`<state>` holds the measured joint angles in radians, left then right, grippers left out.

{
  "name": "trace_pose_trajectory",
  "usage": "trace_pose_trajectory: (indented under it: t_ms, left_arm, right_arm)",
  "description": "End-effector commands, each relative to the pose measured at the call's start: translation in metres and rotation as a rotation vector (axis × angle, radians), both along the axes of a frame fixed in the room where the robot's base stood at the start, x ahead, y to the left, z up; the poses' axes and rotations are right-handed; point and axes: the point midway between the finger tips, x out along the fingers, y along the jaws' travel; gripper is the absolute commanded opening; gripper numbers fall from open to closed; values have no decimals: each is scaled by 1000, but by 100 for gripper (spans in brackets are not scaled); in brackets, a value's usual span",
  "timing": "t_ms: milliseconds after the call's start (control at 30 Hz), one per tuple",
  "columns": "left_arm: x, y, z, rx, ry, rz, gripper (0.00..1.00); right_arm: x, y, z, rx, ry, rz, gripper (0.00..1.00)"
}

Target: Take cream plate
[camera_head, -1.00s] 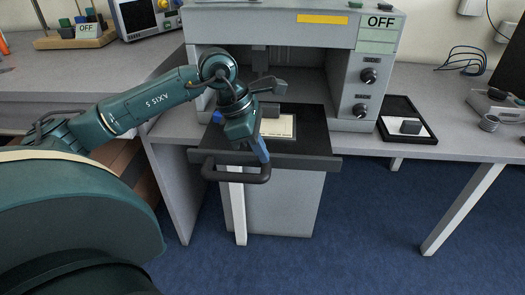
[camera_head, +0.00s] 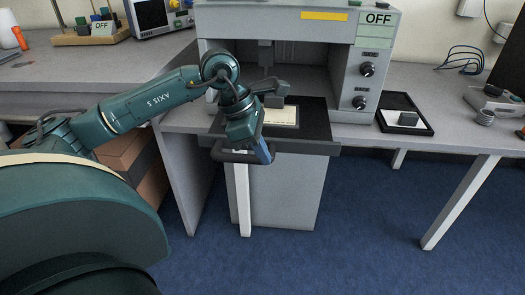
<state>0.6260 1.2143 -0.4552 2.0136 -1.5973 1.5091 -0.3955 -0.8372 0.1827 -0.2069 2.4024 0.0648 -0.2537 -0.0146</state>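The cream plate (camera_head: 285,117) lies flat on the black surface of the pulled-out drawer (camera_head: 316,122) of the grey machine. My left wrist covers part of the plate's left side. My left gripper (camera_head: 264,153) points down in front of the plate, at the right part of the drawer's dark handle (camera_head: 229,156). A blue finger shows there, overlapping the handle. The wrist hides the other finger, so I cannot tell whether the gripper is closed on the handle. My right gripper is not in view.
The grey machine (camera_head: 366,98) with an OFF sign stands directly behind the drawer. A stand (camera_head: 92,38) and an instrument (camera_head: 158,15) are at the back left.

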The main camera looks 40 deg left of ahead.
Motion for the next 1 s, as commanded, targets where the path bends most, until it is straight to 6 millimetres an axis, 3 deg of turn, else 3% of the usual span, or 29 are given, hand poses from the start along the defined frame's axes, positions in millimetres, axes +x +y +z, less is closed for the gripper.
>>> trace_pose_trajectory:
  t_ms: [67,1000]
  left_arm:
    - [0,0,0,0,-1,0,1]
    - [0,0,0,0,-1,0,78]
  right_arm:
    - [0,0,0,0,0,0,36]
    - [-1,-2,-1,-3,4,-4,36]
